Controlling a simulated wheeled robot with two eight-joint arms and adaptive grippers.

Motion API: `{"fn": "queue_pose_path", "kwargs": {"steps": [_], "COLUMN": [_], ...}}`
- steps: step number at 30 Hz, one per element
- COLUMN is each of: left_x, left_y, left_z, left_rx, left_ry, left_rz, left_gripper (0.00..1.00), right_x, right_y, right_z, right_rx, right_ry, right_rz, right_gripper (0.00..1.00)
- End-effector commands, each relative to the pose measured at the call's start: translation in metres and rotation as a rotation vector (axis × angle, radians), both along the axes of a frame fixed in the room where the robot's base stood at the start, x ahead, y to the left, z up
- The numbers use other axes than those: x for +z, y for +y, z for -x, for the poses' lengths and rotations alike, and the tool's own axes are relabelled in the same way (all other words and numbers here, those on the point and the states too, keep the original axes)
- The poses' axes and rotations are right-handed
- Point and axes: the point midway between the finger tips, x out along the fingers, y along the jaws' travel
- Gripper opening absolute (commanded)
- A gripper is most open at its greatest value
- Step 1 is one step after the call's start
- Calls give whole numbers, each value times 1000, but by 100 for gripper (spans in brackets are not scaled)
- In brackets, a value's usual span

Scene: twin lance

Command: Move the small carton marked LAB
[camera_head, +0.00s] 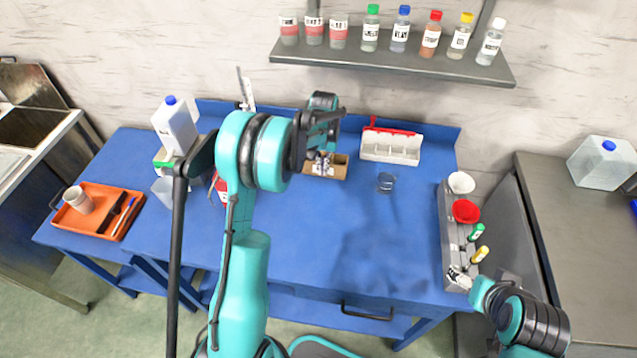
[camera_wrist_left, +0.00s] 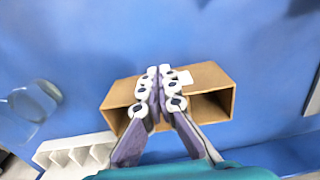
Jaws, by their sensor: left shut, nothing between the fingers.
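A small brown carton (camera_head: 340,168) lies on the blue table at the back middle, partly hidden by my left arm. In the left wrist view the carton (camera_wrist_left: 215,82) shows a dark open side and a white label patch. I cannot read its lettering. My left gripper (camera_head: 322,160) is over the carton; in the wrist view its fingers (camera_wrist_left: 160,78) are together in front of the carton, with nothing between them. I cannot tell whether they touch it. My right gripper (camera_head: 462,278) is at the front end of the grey rack, small and unclear.
A white divided bin (camera_head: 391,147) and a clear beaker (camera_head: 386,182) stand right of the carton. The grey rack (camera_head: 448,230) lines the table's right edge. An orange tray (camera_head: 112,222) and white jug (camera_head: 175,126) are left. A bottle shelf (camera_head: 400,65) hangs above. The table's front middle is clear.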

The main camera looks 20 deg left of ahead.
Motion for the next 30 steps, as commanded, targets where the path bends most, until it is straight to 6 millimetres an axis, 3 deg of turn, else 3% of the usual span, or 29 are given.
{"fn": "queue_pose_path", "kwargs": {"steps": [6, 12, 18, 30], "left_x": [1, 1, 0, 0], "left_y": [13, 20, 22, 21], "left_z": [-61, -93, -101, -96], "left_rx": [0, 0, 0, 0], "left_ry": [0, 0, 0, 0], "left_rz": [0, 0, 0, 0], "left_gripper": [0, 0, 0, 0], "right_x": [5, 9, 9, 8], "right_y": [0, 0, 0, 0], "right_z": [0, 0, 0, 0], "right_rx": [0, 0, 0, 0], "right_ry": [0, 0, 0, 0], "right_rz": [0, 0, 0, 0], "right_gripper": [77, 77, 77, 77]}}
